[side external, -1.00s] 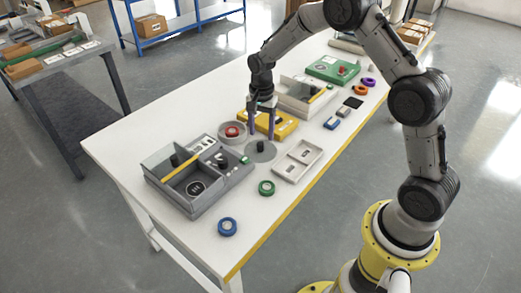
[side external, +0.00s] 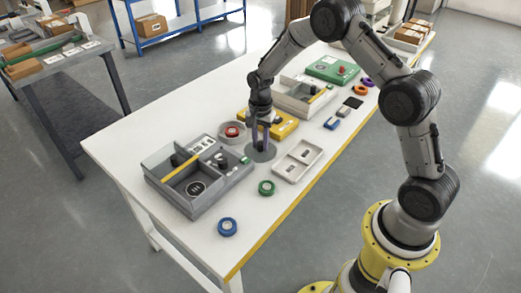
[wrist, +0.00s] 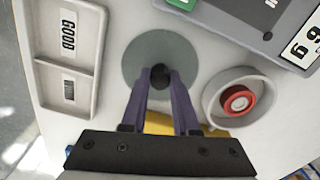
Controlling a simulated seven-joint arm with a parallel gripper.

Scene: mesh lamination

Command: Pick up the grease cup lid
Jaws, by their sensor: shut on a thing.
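The grease cup lid (wrist: 140,52) is a flat grey disc with a small black knob (wrist: 159,78) in the middle. In the side view the grey disc (side external: 270,154) lies at the white table's middle, between the grey fixture and the pale two-part tray. My gripper (wrist: 160,85) is over the disc, its purple fingers closed on the knob from both sides. It points down in the side view (side external: 261,146). The fingers hide part of the knob. The disc looks flat and level; I see no clear gap under it, and any cup beneath is hidden.
A round grey dish with a red ring (wrist: 240,100) stands close beside the disc. The pale tray (side external: 298,161) marked GOOD is on the other side. The grey fixture (side external: 184,209), yellow box (side external: 286,126) and green tape roll (side external: 266,187) are nearby.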

